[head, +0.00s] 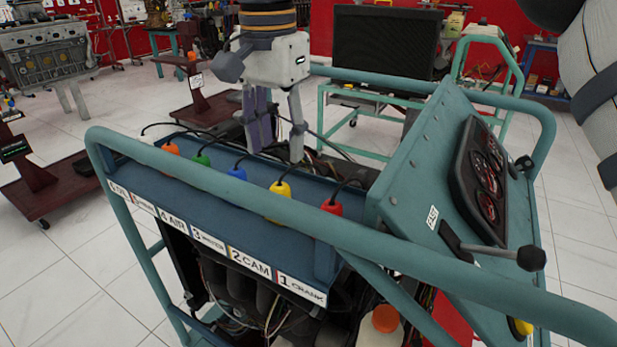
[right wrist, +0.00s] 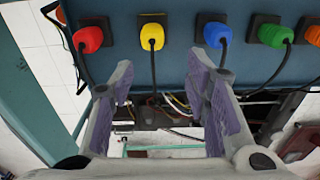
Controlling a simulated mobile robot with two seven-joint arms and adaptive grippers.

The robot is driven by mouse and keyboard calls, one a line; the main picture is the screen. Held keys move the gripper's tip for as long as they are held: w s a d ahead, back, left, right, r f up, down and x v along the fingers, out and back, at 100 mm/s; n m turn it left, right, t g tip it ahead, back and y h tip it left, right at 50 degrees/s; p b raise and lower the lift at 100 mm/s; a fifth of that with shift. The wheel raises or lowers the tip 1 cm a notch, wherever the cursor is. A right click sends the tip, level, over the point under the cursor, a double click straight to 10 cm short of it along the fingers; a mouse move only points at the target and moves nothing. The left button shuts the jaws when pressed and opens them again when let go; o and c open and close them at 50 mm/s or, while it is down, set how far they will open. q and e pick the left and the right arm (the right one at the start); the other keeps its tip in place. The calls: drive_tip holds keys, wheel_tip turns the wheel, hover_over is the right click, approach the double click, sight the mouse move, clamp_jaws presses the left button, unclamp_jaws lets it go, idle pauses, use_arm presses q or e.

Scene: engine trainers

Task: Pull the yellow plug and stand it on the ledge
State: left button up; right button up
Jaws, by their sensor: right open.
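The yellow plug (head: 279,203) sits in the blue panel of the engine trainer, second from the right in a row of coloured plugs, with a black cable leading from it. In the right wrist view the yellow plug (right wrist: 152,37) is seated in a dark square socket, between the red and blue plugs. My right gripper (head: 275,150) is open and empty, pointing down behind the row. In the right wrist view its fingers (right wrist: 162,78) are spread apart, with the yellow plug beyond the gap between them. The blue ledge (head: 225,208) runs along the row. My left gripper is not in view.
A red plug (head: 332,205) and a blue plug (head: 237,174) flank the yellow one; green (head: 202,157) and orange (head: 171,148) plugs follow leftward. A teal frame rail (head: 240,196) crosses in front. A gauge console (head: 455,190) stands at the right.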

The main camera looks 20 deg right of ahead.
sight(279, 185)
drive_tip(key=shift+s+a+r+g, duration=0.1)
drive_tip(key=shift+s+r+g, duration=0.1)
drive_tip(key=shift+s+g, duration=0.15)
drive_tip(key=shift+s+a+r, duration=0.1)
drive_tip(key=shift+s+a, duration=0.05)
drive_tip(key=shift+s, duration=0.2)
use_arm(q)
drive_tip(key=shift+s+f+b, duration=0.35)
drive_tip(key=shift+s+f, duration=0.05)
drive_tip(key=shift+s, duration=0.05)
use_arm(e)
wheel_tip(279, 185, down, 9)
drive_tip(key=shift+f, duration=0.1)
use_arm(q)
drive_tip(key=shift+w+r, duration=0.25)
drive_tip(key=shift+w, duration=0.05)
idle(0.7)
use_arm(e)
drive_tip(key=shift+c, duration=0.3)
clamp_jaws()
